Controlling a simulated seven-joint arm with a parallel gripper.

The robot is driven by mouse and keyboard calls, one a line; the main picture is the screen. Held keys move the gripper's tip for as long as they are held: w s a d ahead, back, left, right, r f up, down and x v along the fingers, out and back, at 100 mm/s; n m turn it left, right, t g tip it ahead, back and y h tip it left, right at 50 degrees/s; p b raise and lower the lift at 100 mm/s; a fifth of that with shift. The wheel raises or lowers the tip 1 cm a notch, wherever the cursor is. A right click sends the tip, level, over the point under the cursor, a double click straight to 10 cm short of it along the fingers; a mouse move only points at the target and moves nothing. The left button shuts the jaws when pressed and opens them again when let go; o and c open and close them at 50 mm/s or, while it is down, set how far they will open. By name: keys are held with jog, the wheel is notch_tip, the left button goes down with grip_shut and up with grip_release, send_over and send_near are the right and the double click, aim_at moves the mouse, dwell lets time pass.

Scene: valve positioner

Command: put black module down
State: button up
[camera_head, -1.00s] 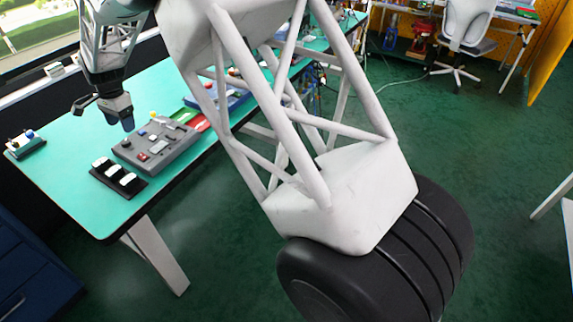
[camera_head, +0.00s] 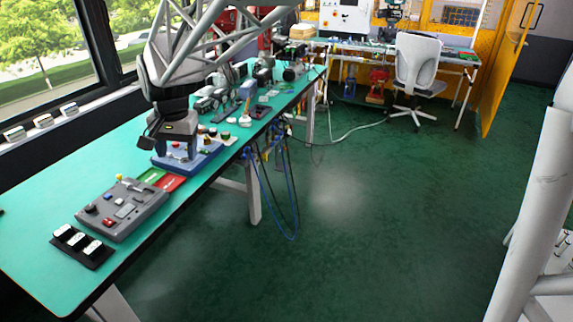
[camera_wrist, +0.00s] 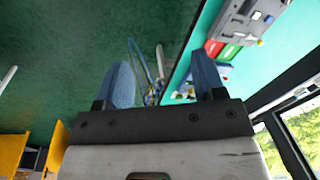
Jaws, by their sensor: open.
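My gripper (camera_head: 178,152) hangs over the blue panel (camera_head: 205,158) on the teal bench in the head view; its fingers are partly hidden there. In the wrist view my gripper (camera_wrist: 163,78) has two blue fingers spread apart with nothing between them. No black module is held. A black base with white rocker-like parts (camera_head: 82,246) lies at the bench's near end; I cannot tell whether it is the black module. Several small dark items stand on the bench beyond the blue panel, too small to tell apart.
A grey control panel (camera_head: 121,209) and a green and red card (camera_head: 163,179) lie on the bench (camera_head: 40,215). They also show at top right in the wrist view. Blue cables (camera_head: 270,195) hang from the bench edge. A window is at the left.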

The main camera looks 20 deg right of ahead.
jog(key=s+d+n, duration=0.1)
jog(key=s+d, duration=0.5)
jog(key=s, duration=0.4)
jog(key=s+d+f+n+t, duration=0.1)
jog(key=s+d, duration=0.5)
jog(key=s, duration=0.4)
jog(key=s+d+f+n+h, duration=0.1)
jog(key=s+d+n, duration=0.1)
jog(key=s+d, duration=0.4)
jog(key=s, duration=0.3)
jog(key=shift+s+d+f+t, duration=0.25)
jog(key=shift+s+d+t, duration=0.05)
jog(key=shift+s+d, duration=0.1)
